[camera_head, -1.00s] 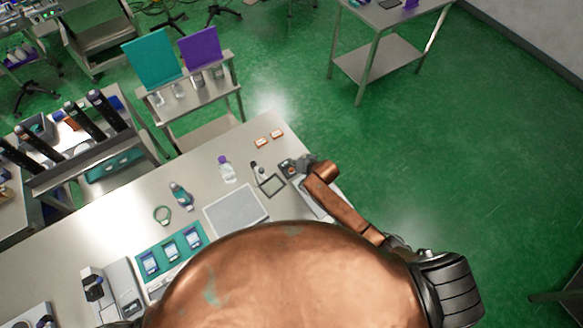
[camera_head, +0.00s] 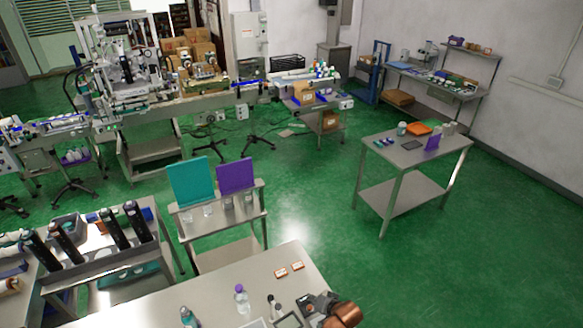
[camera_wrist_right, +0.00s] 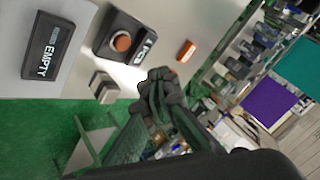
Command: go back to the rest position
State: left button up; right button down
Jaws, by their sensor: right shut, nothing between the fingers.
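My right gripper (camera_head: 322,304) is at the bottom of the head view, right of centre, over the right end of the steel table, with a copper arm part beside it. In the right wrist view its dark fingers (camera_wrist_right: 158,92) are shut together and hold nothing. They appear apart from the black box with a round orange button (camera_wrist_right: 121,42), which lies above and left of them there. My left gripper does not show in either view.
The steel table (camera_head: 215,290) carries a purple-capped bottle (camera_head: 242,298) and small orange blocks (camera_head: 281,273). Behind it stands a small stand with a teal panel (camera_head: 191,181) and purple panel (camera_head: 236,176). A side table (camera_head: 410,152) stands right. Green floor (camera_head: 310,200) lies open between.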

jog(key=s+d+r+n+g+h, duration=0.1)
jog(key=s+d+r+h, duration=0.15)
jog(key=s+d, duration=0.7)
jog(key=s+d+r+n+g+h, duration=0.15)
jog(key=s+d+r, duration=0.3)
jog(key=s, duration=1.05)
jog(key=s+d+r+n+g+h, duration=0.1)
jog(key=s+d+r+g, duration=0.15)
jog(key=s+d, duration=0.75)
jog(key=s+a+f+b, duration=0.2)
jog(key=f+b, duration=0.4)
jog(key=f, duration=1.4)
jog(key=s+a+f+b, duration=0.1)
jog(key=f+b, duration=0.5)
jog(key=f, duration=1.4)
jog(key=s+f+b, duration=0.4)
jog(key=s+f, duration=0.3)
jog(key=f, duration=0.3)
jog(key=s+f+n+g+b, duration=0.1)
jog(key=s+f+b, duration=0.3)
jog(key=s+f, duration=0.3)
jog(key=s+f+g+b, duration=0.1)
jog(key=s+f+b, duration=0.3)
jog(key=f, duration=1)
jog(key=s, duration=0.2)
jog(key=shift+s+f, duration=0.3)
jog(key=shift+s, duration=0.1)
jog(key=shift+w+a+n, duration=0.1)
jog(key=shift+n, duration=0.15)
